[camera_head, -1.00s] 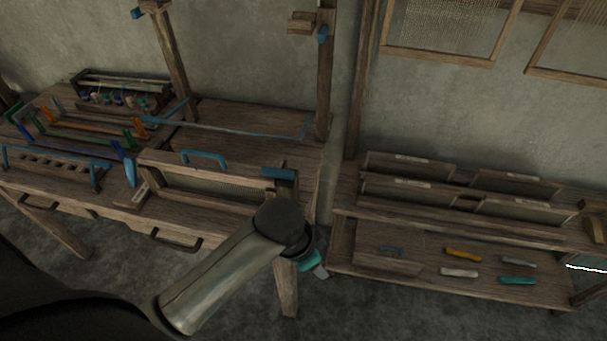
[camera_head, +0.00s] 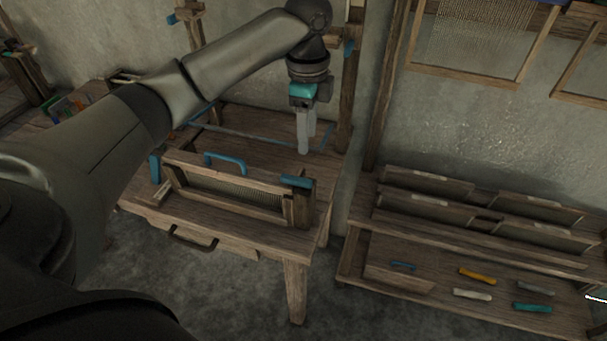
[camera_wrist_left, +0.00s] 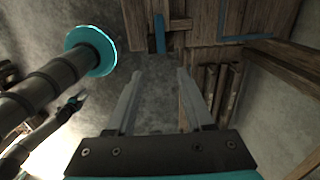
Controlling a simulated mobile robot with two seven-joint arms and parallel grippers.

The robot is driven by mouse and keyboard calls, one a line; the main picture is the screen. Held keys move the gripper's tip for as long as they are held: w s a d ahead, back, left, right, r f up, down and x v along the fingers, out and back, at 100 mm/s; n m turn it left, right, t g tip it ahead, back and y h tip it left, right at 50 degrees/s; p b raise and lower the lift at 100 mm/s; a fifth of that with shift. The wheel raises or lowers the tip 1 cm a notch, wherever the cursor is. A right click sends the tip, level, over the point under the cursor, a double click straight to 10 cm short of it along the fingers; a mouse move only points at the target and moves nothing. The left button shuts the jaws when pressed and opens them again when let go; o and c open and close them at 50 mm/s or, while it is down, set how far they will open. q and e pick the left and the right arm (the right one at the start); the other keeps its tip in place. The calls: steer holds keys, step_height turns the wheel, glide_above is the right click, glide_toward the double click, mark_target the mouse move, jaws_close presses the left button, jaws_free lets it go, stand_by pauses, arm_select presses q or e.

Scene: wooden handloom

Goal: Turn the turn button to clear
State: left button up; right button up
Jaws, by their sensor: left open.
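A short blue block (camera_head: 296,181), which looks like the turn button, lies at the top right corner of the wooden reed frame (camera_head: 232,170) on the loom table. I cannot tell for certain that it is the button, or which of its positions it is in. A blue arched handle (camera_head: 225,160) stands on the frame's top rail. My left gripper (camera_head: 305,150) is open and empty, pointing down above the table's back right part, behind the blue block and apart from it. Its two fingers also show spread in the left wrist view (camera_wrist_left: 158,74).
Upright wooden posts (camera_head: 349,100) rise at the table's back, with blue pieces on them. A blue strip outline (camera_head: 270,137) lies on the tabletop. A shelf (camera_head: 465,225) with panels and several coloured handles stands to the right, across a gap.

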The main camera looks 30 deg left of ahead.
mark_target(302, 180)
arm_select(q)
steer(key=f, duration=0.4)
steer(key=a+f+b, duration=0.1)
steer(key=f, duration=0.3)
steer(key=f+b, duration=0.1)
steer(key=f, duration=0.4)
steer(key=shift+a, duration=0.15)
steer(key=shift+c, duration=0.4)
jaws_close()
